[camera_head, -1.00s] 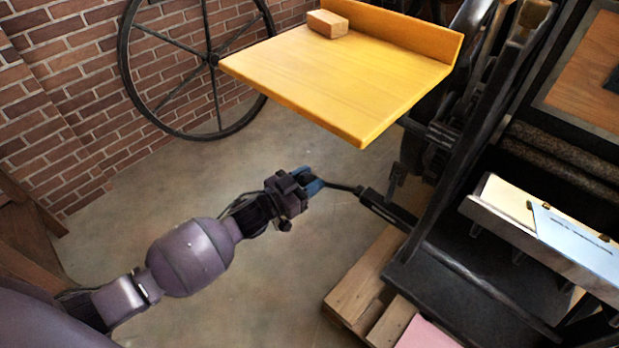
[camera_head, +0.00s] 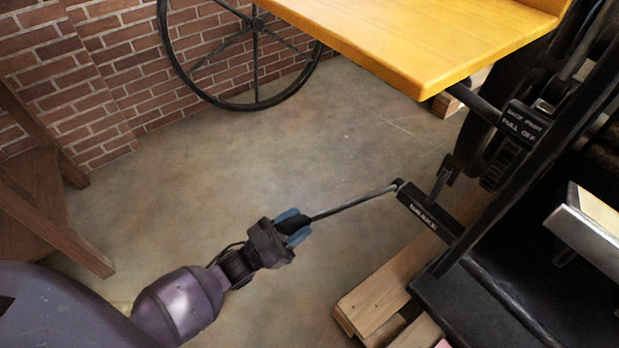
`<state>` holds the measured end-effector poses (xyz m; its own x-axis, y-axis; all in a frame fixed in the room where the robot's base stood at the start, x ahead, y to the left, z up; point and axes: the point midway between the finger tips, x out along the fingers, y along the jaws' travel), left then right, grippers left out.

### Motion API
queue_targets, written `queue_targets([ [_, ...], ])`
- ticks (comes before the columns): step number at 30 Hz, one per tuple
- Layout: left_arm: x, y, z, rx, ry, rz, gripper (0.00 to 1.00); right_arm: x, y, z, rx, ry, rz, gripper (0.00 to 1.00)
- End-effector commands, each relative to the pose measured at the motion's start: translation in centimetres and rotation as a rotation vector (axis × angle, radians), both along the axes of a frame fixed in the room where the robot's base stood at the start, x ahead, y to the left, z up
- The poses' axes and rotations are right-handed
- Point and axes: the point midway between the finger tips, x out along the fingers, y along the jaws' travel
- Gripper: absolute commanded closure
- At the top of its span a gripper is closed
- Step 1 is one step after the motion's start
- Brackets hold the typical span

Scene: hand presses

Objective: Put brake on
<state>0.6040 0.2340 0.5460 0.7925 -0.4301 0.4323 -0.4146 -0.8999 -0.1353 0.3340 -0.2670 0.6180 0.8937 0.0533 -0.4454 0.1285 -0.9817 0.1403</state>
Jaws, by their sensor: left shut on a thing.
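The brake lever is a thin dark rod (camera_head: 352,203) that runs from my left gripper to a black bar (camera_head: 430,215) labelled BRAKE on the side of the press. My left gripper (camera_head: 292,227) has blue fingertips and is shut on the free end of the rod, left of the press. The fingers hide the rod's tip. My right gripper does not show.
A yellow wooden board (camera_head: 420,45) juts out above the lever. The black press frame (camera_head: 520,160) stands at the right on a wooden pallet (camera_head: 385,300). A spoked wheel (camera_head: 255,60) is by the brick wall (camera_head: 90,80). The floor left of the lever is clear.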

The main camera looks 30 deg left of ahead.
Motion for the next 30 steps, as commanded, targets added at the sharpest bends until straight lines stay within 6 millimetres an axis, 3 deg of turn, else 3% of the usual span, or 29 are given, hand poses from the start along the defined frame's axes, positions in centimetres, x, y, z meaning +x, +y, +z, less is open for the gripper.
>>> queue_targets([
  [3, -0.6, 0.3, -1.8, -0.014, -0.03, 0.002, 1.0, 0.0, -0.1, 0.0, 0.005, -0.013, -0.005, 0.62],
  [10, -1.1, 0.5, -3.5, -0.031, -0.085, 0.001, 1.0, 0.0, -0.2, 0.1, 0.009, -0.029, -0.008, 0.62],
  [30, -1.6, 0.7, -4.9, -0.038, -0.102, 0.003, 1.0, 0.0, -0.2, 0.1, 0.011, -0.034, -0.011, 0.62],
])
